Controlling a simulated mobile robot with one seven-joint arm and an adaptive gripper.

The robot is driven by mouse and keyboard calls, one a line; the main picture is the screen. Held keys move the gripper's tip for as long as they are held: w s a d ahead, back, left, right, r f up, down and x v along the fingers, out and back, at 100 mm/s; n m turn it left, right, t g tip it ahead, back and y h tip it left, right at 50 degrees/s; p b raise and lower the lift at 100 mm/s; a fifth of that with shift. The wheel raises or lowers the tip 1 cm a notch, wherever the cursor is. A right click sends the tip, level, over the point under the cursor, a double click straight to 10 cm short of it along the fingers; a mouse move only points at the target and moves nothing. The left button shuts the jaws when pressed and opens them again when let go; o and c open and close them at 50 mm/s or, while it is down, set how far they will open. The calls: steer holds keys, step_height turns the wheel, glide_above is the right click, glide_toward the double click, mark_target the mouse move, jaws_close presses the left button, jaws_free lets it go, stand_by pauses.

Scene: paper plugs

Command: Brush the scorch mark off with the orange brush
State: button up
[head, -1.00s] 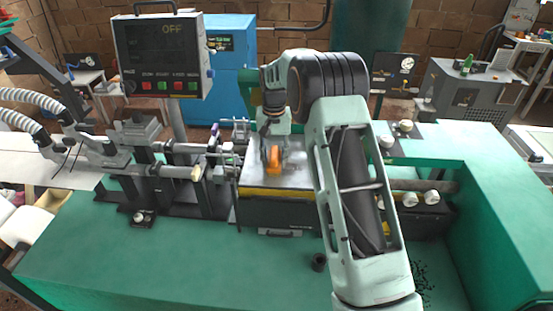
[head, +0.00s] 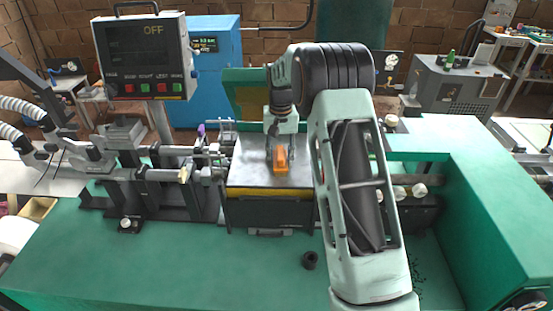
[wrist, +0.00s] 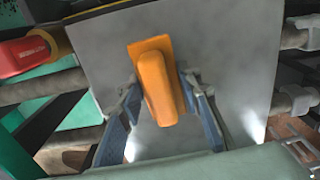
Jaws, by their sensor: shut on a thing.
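My gripper (head: 281,155) is shut on the orange brush (head: 280,162), over the grey metal plate (head: 252,172) in the middle of the green bench. In the wrist view, the brush (wrist: 158,85) sits between the two blue-grey fingers of my gripper (wrist: 162,90), with the plate (wrist: 225,60) behind it. The brush's underside is hidden, so I cannot tell whether it touches the plate. No scorch mark stands out clearly on the visible plate; part of the surface is hidden by the brush and gripper.
A raised green lid (head: 245,95) stands behind the plate. Metal rods and clamps (head: 185,175) lie to its left, below a control screen (head: 145,55) reading OFF. The front left bench is clear.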

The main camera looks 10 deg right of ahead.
mark_target(261, 167)
steer(key=shift+w+a+p, duration=0.15)
steer(key=shift+w+a, duration=0.05)
steer(key=shift+a, duration=0.8)
steer(key=shift+w+a+p, duration=0.1)
steer(key=shift+w+a, duration=0.05)
steer(key=shift+a, duration=0.8)
steer(key=shift+w+a+p, duration=0.15)
steer(key=shift+w+a, duration=0.05)
steer(key=shift+a, duration=0.8)
steer(key=shift+s+d+b, duration=0.15)
steer(key=shift+s+d, duration=0.05)
steer(key=shift+d, duration=0.8)
steer(key=shift+s+d+b, duration=0.15)
steer(key=shift+s+d, duration=0.05)
steer(key=shift+d, duration=0.75)
steer(key=shift+s+d+b, duration=0.15)
steer(key=shift+s+d, duration=0.05)
steer(key=shift+d, duration=0.8)
steer(key=shift+w+a, duration=0.15)
steer(key=shift+a, duration=0.55)
steer(key=shift+w+a, duration=0.15)
steer(key=shift+a, duration=0.55)
steer(key=shift+w+a+f+p, duration=0.1)
steer(key=shift+w+a+p, duration=0.1)
steer(key=shift+a, duration=0.6)
steer(key=shift+w+a+p, duration=0.1)
steer(key=shift+a+p, duration=0.1)
steer(key=shift+a, duration=0.55)
